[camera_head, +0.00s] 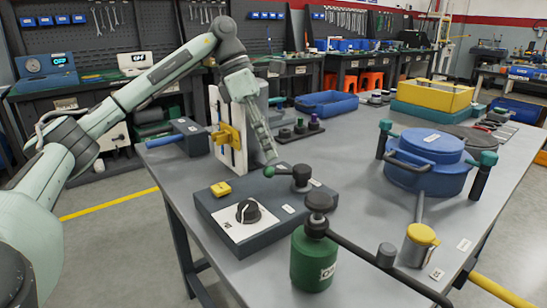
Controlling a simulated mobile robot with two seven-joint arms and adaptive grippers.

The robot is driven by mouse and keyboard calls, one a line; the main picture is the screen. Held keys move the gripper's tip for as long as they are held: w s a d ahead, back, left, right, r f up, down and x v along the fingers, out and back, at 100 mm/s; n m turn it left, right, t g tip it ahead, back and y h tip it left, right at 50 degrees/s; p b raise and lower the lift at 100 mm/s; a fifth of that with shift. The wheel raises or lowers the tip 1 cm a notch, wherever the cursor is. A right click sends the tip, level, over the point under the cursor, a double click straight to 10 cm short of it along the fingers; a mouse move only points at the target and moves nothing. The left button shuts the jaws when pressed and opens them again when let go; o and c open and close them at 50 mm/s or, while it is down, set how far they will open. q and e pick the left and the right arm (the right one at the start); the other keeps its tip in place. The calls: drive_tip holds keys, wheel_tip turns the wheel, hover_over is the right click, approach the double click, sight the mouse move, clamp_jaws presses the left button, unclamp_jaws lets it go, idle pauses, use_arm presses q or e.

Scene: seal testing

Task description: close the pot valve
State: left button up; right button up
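A blue pot (424,160) with a blue lid and teal-knobbed clamps stands on the right of the grey table. A dark valve (301,178) sits on the back of a grey control box, with a lever ending in a green knob (269,171) that points left. My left gripper (272,160) reaches down from above, its fingertips just above and very close to the green knob; I cannot tell whether they touch. Its fingers look close together, seen edge-on, so their opening is unclear. My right gripper is not in view.
The control box (225,222) has a black dial and yellow button. A green canister (312,262) with a dark pipe stands in front, beside a yellow-capped cylinder (418,243). A white panel with a yellow clamp (228,137) stands left of my gripper. Blue (327,103) and yellow (436,96) bins are behind.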

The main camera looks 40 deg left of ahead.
use_arm(q)
drive_tip(key=v, duration=0.8)
